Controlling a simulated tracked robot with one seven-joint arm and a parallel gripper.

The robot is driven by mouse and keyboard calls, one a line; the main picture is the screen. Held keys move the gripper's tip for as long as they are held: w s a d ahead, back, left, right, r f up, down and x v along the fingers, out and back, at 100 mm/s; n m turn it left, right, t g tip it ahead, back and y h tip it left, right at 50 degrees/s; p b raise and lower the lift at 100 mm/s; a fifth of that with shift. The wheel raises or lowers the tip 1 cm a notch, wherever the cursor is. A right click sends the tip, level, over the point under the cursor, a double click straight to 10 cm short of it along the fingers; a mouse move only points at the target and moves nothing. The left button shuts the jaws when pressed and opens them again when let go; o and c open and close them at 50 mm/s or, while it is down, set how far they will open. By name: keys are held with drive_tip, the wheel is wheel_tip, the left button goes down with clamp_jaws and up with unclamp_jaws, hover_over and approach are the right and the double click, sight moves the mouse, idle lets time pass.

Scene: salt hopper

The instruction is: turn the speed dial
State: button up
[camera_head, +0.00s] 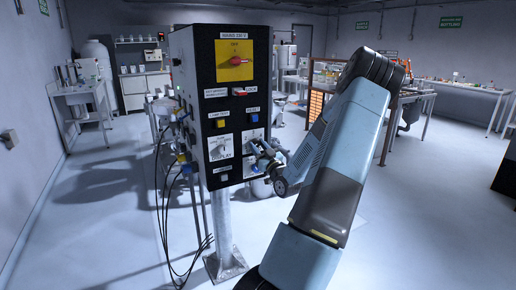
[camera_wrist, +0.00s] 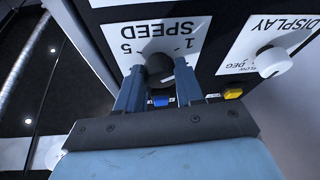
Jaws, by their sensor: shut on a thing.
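The speed dial (camera_wrist: 158,66) is a dark round knob on a white plate marked SPEED (camera_wrist: 160,32), which appears upside down in the wrist view. My gripper (camera_wrist: 158,74) is shut on the dial, with one blue finger on each side of it. In the head view my gripper (camera_head: 260,156) is at the lower right of the front of the black control box (camera_head: 237,95). The dial itself is mostly hidden there behind the fingers. I cannot read where the dial's mark points.
A white display knob (camera_wrist: 272,61) is beside the speed dial. A yellow button (camera_wrist: 233,93) and a blue button (camera_wrist: 161,101) are close to the fingers. The box has a red main switch (camera_head: 237,61) and stands on a metal post (camera_head: 222,225). Cables hang at its left.

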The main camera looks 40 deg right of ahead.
drive_tip(key=shift+a+m+h, duration=0.1)
drive_tip(key=shift+m+h, duration=0.2)
drive_tip(key=shift+m, duration=0.1)
drive_tip(key=m+h, duration=0.2)
drive_tip(key=m, duration=0.2)
drive_tip(key=m+g+h, duration=0.1)
drive_tip(key=m+h, duration=0.1)
drive_tip(key=m, duration=0.2)
drive_tip(key=shift+a, duration=0.2)
drive_tip(key=m+g+h, duration=0.1)
drive_tip(key=m, duration=0.1)
drive_tip(key=m+g+h, duration=0.1)
drive_tip(key=m, duration=0.4)
drive_tip(key=shift+m+g+h, duration=0.4)
drive_tip(key=shift+m, duration=0.3)
drive_tip(key=o, duration=1)
drive_tip(key=shift+r, duration=0.1)
drive_tip(key=shift+o, duration=0.2)
drive_tip(key=shift+a, duration=0.15)
